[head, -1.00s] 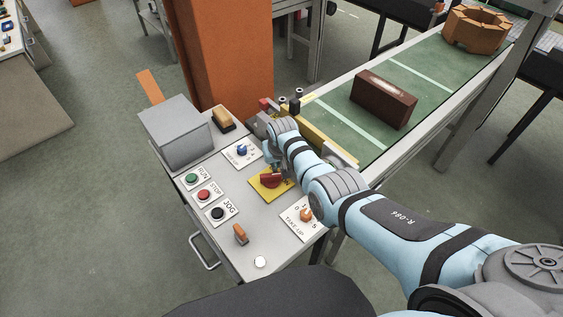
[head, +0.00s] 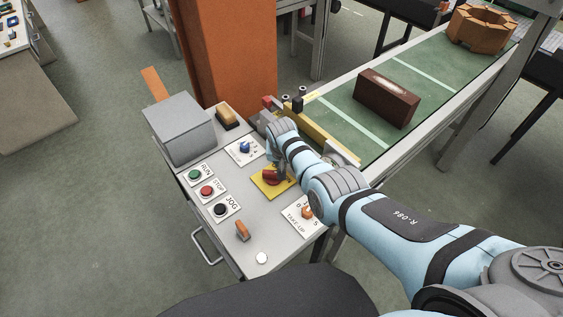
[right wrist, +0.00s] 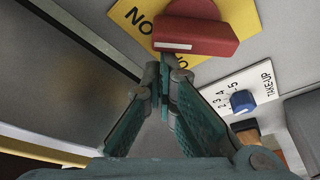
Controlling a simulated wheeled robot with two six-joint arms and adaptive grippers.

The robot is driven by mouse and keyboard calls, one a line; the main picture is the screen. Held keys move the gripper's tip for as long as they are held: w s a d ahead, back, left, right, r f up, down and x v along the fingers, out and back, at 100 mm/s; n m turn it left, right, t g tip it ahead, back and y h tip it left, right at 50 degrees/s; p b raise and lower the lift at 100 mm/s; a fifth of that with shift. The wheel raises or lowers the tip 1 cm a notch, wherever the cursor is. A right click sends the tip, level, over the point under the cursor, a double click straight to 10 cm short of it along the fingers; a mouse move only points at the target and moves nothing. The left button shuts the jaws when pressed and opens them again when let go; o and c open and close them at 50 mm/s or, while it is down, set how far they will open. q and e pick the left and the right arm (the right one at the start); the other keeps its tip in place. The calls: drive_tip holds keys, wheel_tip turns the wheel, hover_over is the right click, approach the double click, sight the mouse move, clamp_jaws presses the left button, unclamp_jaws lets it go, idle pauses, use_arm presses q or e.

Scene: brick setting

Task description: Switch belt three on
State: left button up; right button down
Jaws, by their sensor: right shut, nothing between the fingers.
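A red rotary switch handle (head: 271,175) sits on a yellow plate (head: 262,185) on the grey control panel. In the right wrist view, the red handle (right wrist: 197,37) lies across the yellow plate (right wrist: 236,13), with a white line at its left end. Black letters on the plate are partly covered by the handle. My right gripper (head: 280,171) is at the handle. In the wrist view, its fingertips (right wrist: 165,75) are shut together just below the handle with nothing between them; I cannot tell whether they touch it. My left gripper is not in view.
RUN (head: 194,174), STOP (head: 207,191) and JOG (head: 220,209) buttons line the panel's left side. A blue knob (head: 244,147) and an orange take-up knob (head: 307,212) flank the switch. A grey box (head: 178,130) stands behind. The belt (head: 350,115) carries a brown brick (head: 386,99).

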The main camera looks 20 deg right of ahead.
drive_tip(key=shift+s, duration=0.1)
drive_tip(key=shift+a+r, duration=0.1)
drive_tip(key=shift+r, duration=0.25)
drive_tip(key=v, duration=1.1)
drive_tip(key=shift+s, duration=0.15)
